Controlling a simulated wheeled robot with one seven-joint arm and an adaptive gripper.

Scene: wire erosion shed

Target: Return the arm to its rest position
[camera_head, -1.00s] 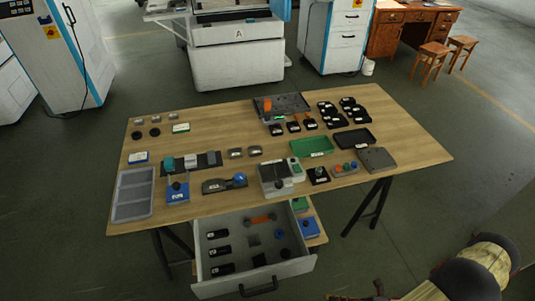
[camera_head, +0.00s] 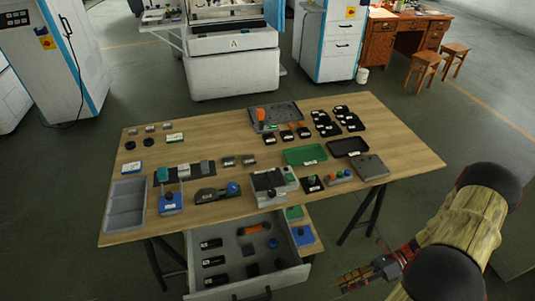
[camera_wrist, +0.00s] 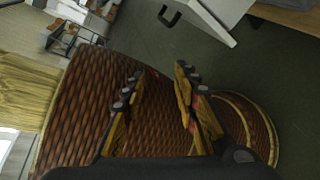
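My gripper (camera_head: 352,280) is at the bottom of the head view, right of the open drawer and in front of the table, over the floor. It points to the left. My arm reaches in from the lower right, with tan sleeve-like covering and dark joints. In the wrist view my gripper (camera_wrist: 158,76) has its two fingers spread apart with nothing between them. Brown woven-looking and straw-coloured surfaces fill much of that view behind the fingers.
The wooden table (camera_head: 240,207) carries trays, blocks and small devices. Its drawer (camera_head: 270,285) stands open with several parts inside, close to my gripper; a drawer corner (camera_wrist: 205,20) seems to show in the wrist view.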

